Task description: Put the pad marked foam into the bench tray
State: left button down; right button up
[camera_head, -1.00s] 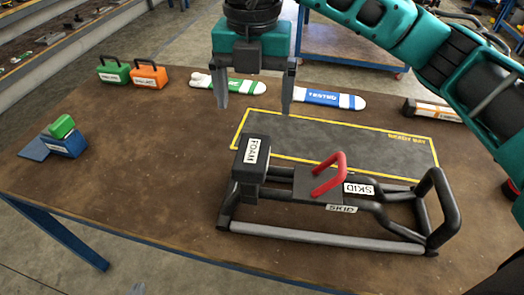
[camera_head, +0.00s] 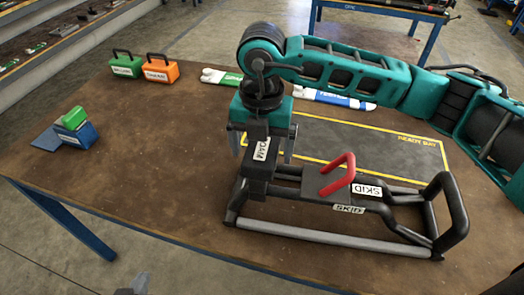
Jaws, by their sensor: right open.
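The black pad marked foam (camera_head: 261,165) stands upright at the left end of the black skid frame (camera_head: 310,238). My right gripper (camera_head: 262,155) is above it, pointing down and open. Its fingers show to the left and right of the pad's upper part; I cannot tell whether they touch it. A small dark piece at the bottom edge appears to be my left gripper (camera_head: 131,290); its jaws cannot be made out. I cannot clearly identify a bench tray in this view.
A red handle (camera_head: 338,174) rises from the skid. Behind is a yellow-edged dark mat (camera_head: 390,150) marked ready bay. A blue block (camera_head: 78,135) with a green top, green case (camera_head: 126,65) and orange case (camera_head: 161,70) stand left. The table's left middle is clear.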

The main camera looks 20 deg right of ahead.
jog(key=shift+f, duration=0.35)
jog(key=shift+c, duration=0.3)
jog(key=c, duration=1)
jog(key=shift+r, duration=0.1)
jog(key=shift+c, duration=0.2)
jog(key=shift+r, duration=0.1)
